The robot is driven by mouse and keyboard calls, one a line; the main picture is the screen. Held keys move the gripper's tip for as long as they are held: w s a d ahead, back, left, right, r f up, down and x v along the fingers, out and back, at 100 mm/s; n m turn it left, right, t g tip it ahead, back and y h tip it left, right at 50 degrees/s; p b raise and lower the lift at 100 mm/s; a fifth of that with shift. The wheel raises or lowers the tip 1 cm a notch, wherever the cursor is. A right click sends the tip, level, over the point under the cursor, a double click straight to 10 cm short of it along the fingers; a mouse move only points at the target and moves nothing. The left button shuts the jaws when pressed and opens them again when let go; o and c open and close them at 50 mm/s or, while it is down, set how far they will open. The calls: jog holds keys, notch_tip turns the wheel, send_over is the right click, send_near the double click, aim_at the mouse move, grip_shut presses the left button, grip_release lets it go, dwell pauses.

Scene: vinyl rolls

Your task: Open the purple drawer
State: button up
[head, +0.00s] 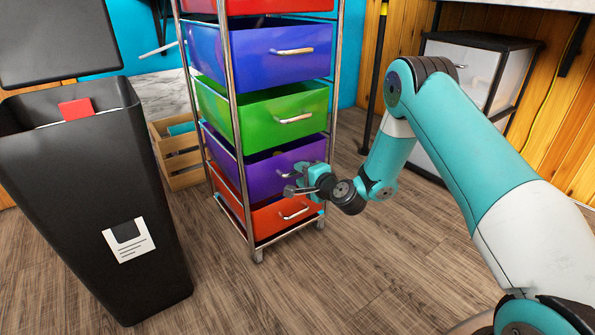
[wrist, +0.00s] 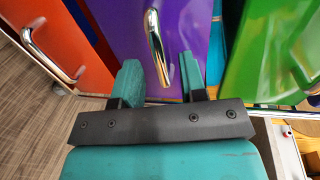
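The purple drawer (head: 258,178) is in the metal-framed drawer tower, between the green drawer above and the lower red drawer below. In the wrist view, the purple drawer front (wrist: 121,25) fills the middle, with its shiny metal handle (wrist: 155,45). My gripper (head: 292,182) is at the right part of the purple front, partly hiding the handle. In the wrist view, my gripper (wrist: 161,72) is open, with one teal finger on each side of the handle. Gaps show between handle and fingers. The drawer looks in line with its neighbours.
The green drawer (head: 262,114) and lower red drawer (head: 283,217) are close to my gripper. A black bin (head: 85,200) stands left of the tower, with a wooden crate (head: 180,165) behind. The wood floor (head: 330,275) before the tower is clear.

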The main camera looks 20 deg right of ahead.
jog(key=shift+x, duration=1.4)
jog(key=shift+c, duration=0.3)
grip_shut()
jog(key=shift+s, duration=0.1)
